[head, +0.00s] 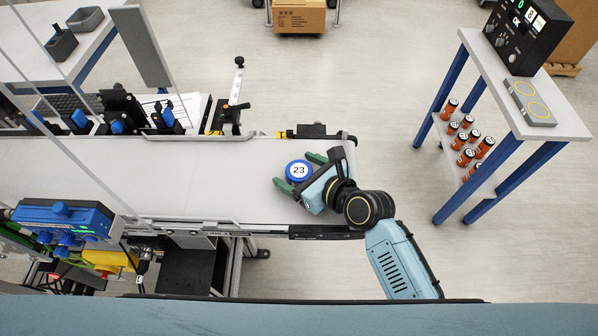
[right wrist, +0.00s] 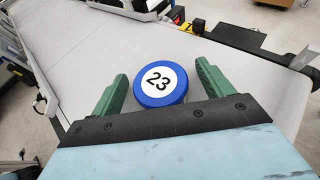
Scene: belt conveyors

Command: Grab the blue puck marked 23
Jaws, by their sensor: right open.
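The blue puck marked 23 (head: 298,171) lies flat on the white conveyor belt (head: 150,180), near the belt's right end. Its top is a white disc with the black number 23. My right gripper (head: 296,173) is open, with its green fingers on either side of the puck. In the right wrist view the puck (right wrist: 161,83) sits between the fingertips of the gripper (right wrist: 160,82), with gaps on both sides. The puck's near edge is close to the palm. My left gripper is not in the head view.
Black sensor brackets (head: 312,131) and a rail line the belt's far side. A blue device (head: 65,218) stands at the near left. A side table (head: 535,100) with a control box (head: 525,35) and orange cylinders stands at the right. The belt left of the puck is clear.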

